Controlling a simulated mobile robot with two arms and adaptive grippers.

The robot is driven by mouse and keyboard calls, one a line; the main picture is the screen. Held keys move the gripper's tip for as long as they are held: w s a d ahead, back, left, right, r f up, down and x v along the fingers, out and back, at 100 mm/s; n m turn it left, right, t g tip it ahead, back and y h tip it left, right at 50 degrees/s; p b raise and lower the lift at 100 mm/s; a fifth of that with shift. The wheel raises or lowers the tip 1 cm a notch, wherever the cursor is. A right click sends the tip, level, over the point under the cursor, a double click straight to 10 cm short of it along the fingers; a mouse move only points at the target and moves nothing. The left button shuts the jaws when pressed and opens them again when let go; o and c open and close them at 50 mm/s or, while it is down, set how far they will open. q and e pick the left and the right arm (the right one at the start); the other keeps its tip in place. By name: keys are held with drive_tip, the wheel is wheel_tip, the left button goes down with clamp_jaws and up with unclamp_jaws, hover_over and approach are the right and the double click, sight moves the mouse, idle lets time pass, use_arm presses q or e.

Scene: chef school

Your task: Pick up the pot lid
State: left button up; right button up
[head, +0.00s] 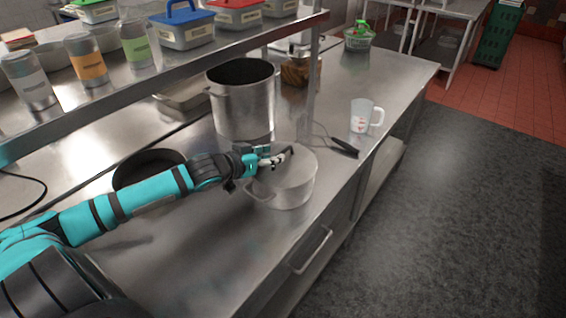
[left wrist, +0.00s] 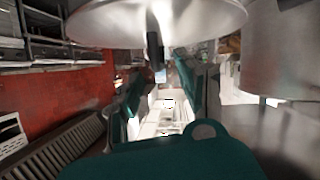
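The metal pot lid (head: 298,166) sits on a low metal pot (head: 290,194) on the steel counter. My left gripper (head: 279,157) is over the lid, close to its dark handle. In the left wrist view the lid (left wrist: 190,18) fills the top edge, with its dark handle (left wrist: 153,48) pointing toward the space between the fingers. The two teal fingers of the left gripper (left wrist: 160,78) stand apart there, so it is open. Whether a finger touches the handle is unclear. My right gripper is in neither view.
A tall metal pot (head: 243,112) stands just behind the lidded pot. A black pan (head: 140,163) lies left, partly behind my arm. A dark-handled utensil (head: 344,147) and a measuring jug (head: 361,116) are to the right. A shelf (head: 232,48) runs above the counter's back.

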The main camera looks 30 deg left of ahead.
sight(300, 166)
use_arm(q)
drive_tip(key=shift+w, duration=0.4)
drive_tip(key=p+x, duration=0.1)
drive_tip(key=x, duration=0.2)
drive_tip(key=shift+w+d+p, duration=0.1)
drive_tip(key=shift+w+p, duration=0.05)
drive_tip(key=shift+p, duration=0.15)
drive_tip(key=shift+w+d+f, duration=0.1)
drive_tip(key=shift+w+f, duration=0.15)
drive_tip(key=shift+w, duration=0.2)
clamp_jaws()
